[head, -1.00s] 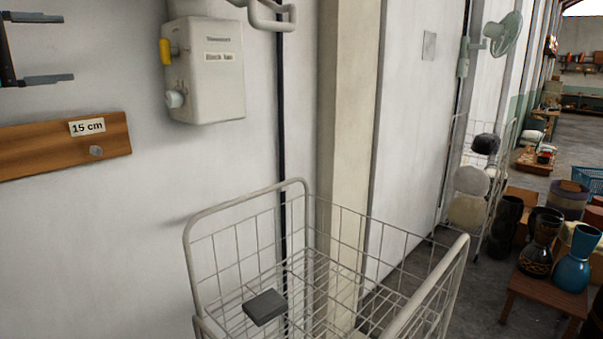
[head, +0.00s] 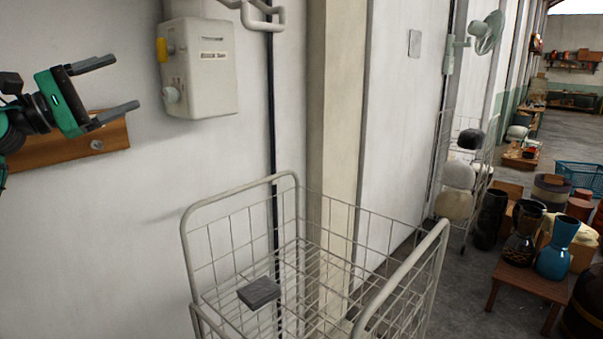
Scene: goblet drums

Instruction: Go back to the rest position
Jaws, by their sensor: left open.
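My left gripper (head: 108,88) comes in from the left edge, in front of the wall, with its two grey fingers spread apart. Nothing is between the fingers. Its green and black wrist partly covers a wooden board (head: 72,146) on the wall. My right gripper is not in view.
A wire cart (head: 240,178) stands below right with a dark grey block (head: 259,293) in it. A beige switch box (head: 199,68) hangs on the wall right of my left gripper. A blue goblet drum (head: 556,248) and a patterned one (head: 523,233) stand on a low wooden table.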

